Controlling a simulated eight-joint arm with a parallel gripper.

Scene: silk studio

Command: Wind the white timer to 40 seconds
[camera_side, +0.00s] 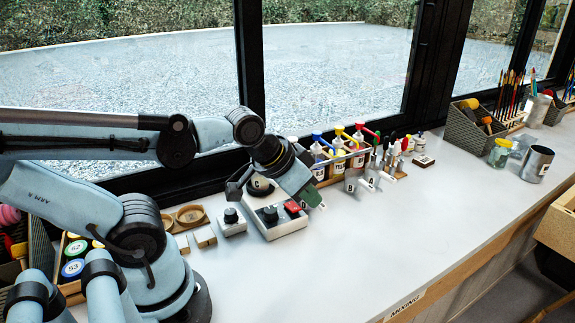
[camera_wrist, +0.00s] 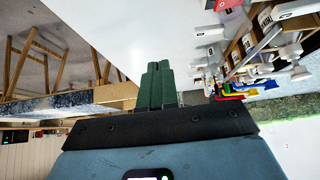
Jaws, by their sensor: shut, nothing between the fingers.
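A small white box with a black knob (camera_side: 232,222), which looks like the white timer, stands on the counter left of a larger white device. Its dial marks are too small to read. My gripper (camera_side: 314,197) is at the right side of the larger device, away from the small box. Its green fingers (camera_wrist: 158,85) are shut together with nothing between them in the wrist view. The small box cannot be made out in the wrist view.
The larger white device (camera_side: 287,227) has a black knob and a red switch. Wooden blocks (camera_side: 205,238) lie left of the small box. A rack of bottles with coloured tops (camera_side: 342,163) stands behind my gripper. The counter's front (camera_side: 330,270) is clear.

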